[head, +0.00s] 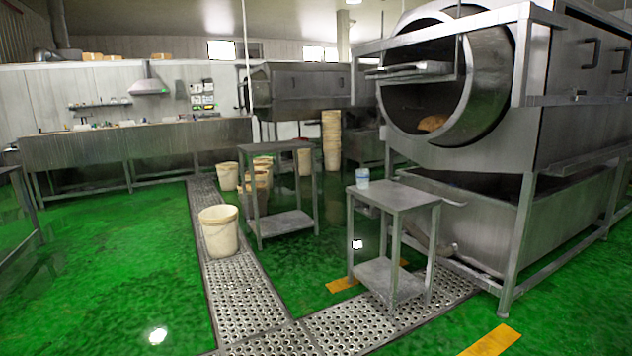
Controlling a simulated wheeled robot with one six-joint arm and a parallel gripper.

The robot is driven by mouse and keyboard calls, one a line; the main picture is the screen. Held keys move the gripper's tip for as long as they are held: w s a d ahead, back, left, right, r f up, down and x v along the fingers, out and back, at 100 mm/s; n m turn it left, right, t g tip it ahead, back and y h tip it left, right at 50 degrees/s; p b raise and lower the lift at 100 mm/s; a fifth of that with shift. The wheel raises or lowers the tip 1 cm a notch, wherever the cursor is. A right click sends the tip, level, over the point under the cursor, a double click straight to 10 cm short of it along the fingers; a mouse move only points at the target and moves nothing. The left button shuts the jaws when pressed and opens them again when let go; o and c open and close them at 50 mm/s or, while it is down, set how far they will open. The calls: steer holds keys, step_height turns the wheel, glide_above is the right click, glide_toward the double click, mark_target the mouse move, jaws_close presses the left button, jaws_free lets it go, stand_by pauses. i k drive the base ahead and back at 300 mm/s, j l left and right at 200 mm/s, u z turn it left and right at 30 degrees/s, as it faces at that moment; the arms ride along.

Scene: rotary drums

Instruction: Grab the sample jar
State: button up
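A small jar (362,178), white with a blue band, stands upright near the back left corner of a small metal table (393,196). It looks like the sample jar. It is small in the picture and its label cannot be read. The table has a lower shelf and stands right of the middle, in front of the large drum machine. My gripper is not in view.
A large steel drum machine (575,100) stands right behind the table. A cream bucket (218,230) stands on the perforated floor grating (240,290). A second metal table (282,222) stands farther back. The green floor at left front is clear.

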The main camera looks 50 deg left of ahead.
mark_target(362, 175)
steer(key=u, duration=1.2)
steer(key=i+z, duration=0.1)
steer(key=z, duration=0.2)
steer(key=i, duration=2.6)
steer(key=i+l+u, duration=0.15)
steer(key=i, duration=1.2)
steer(key=i+l+u, duration=0.1)
steer(key=u, duration=0.3)
steer(key=i, duration=0.1)
